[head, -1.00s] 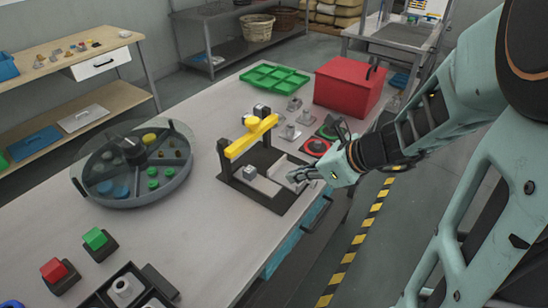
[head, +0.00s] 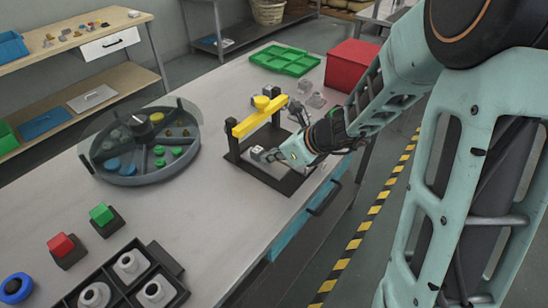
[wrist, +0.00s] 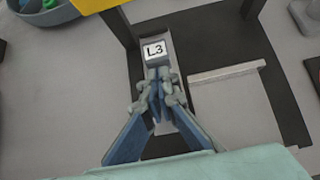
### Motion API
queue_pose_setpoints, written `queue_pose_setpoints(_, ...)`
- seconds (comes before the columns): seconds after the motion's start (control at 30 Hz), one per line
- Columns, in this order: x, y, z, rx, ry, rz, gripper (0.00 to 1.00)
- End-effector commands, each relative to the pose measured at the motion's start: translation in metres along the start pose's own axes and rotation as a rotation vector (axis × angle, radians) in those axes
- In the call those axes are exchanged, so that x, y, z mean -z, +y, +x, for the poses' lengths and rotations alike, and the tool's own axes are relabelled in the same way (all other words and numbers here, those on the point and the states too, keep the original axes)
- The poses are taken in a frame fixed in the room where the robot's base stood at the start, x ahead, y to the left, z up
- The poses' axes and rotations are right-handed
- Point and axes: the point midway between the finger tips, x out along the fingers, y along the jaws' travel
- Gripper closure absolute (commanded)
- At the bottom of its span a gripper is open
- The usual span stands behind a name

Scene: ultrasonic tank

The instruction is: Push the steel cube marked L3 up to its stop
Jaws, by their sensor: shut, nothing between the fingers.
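The steel cube marked L3 (wrist: 154,50) shows its label upright in the wrist view. It sits in a light channel of a dark frame (wrist: 192,45), and in the head view the cube (head: 256,150) is below and in front of the yellow crossbar (head: 250,122). My gripper (wrist: 161,76) is shut and empty, its fingertips at the cube's near side, low in the channel. I cannot tell whether they touch it. In the head view my gripper (head: 268,156) is just right of the cube. I cannot make out the stop.
A pale raised strip (wrist: 226,73) lies right of the channel. The round divided tank (head: 140,150) stands left of the frame. A red box (head: 350,66) and green tray (head: 284,60) stand behind.

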Motion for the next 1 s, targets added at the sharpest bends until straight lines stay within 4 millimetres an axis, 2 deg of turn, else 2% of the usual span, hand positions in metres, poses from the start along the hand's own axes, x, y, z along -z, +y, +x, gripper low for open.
queue_pose_setpoints(0.23,-0.002,0.000,0.002,-0.001,0.000,-0.001,1.00)
queue_pose_setpoints(0.5,-0.025,0.001,0.025,-0.003,-0.001,-0.001,1.00)
queue_pose_setpoints(1.0,-0.023,-0.004,0.022,-0.001,-0.001,0.000,1.00)
